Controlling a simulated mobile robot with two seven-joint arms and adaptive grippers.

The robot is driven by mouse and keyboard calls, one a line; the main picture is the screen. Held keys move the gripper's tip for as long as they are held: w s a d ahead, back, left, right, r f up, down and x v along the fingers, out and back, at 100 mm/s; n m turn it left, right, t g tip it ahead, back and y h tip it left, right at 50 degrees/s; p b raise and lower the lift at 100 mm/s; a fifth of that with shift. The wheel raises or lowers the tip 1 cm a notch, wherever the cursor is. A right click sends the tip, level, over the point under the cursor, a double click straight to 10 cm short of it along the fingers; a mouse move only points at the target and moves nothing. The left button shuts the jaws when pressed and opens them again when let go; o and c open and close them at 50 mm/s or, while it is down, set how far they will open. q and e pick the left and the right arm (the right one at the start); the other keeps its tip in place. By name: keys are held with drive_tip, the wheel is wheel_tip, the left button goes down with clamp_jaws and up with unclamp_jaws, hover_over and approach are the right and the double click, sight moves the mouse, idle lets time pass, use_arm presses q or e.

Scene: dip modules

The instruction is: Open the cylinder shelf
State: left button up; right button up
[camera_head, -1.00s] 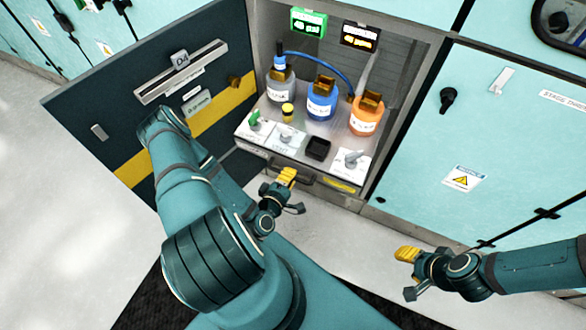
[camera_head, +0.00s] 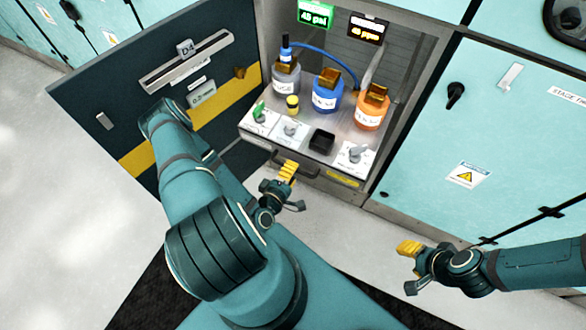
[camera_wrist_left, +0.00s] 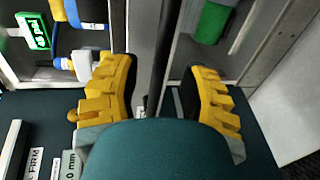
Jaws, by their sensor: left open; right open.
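The cylinder shelf (camera_head: 312,165) is a grey metal tray inside the open cabinet, with a dark handle (camera_head: 318,178) along its front. My left gripper (camera_head: 294,188) is open at the left part of this handle, and partly covers it in the head view. In the left wrist view, a dark bar (camera_wrist_left: 160,55), apparently the handle, runs between the two spread yellow fingers, with gaps visible on both sides. My right gripper (camera_head: 406,268) is open and empty over the floor, to the right of the shelf and apart from it.
The dark cabinet door (camera_head: 80,115) stands open at the left, beside my left arm. A grey bottle (camera_head: 285,84), a blue bottle (camera_head: 325,98) and an orange bottle (camera_head: 370,114) stand on the shelf. A closed teal cabinet (camera_head: 500,130) is at the right. The floor ahead is clear.

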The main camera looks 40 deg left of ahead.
use_arm(q)
drive_tip(key=v, duration=1)
drive_tip(key=shift+s, duration=0.25)
drive_tip(key=w+d+f+m+g+h, duration=0.2)
drive_tip(key=w+d+m+g+h, duration=0.6)
drive_tip(key=m, duration=0.4)
drive_tip(key=d+r+m+g, duration=0.5)
drive_tip(key=d+r+m, duration=0.2)
drive_tip(key=d, duration=0.3)
drive_tip(key=shift+w+d+r+g+y, duration=0.15)
drive_tip(key=shift+d+g+y, duration=0.15)
drive_tip(key=shift+d, duration=0.1)
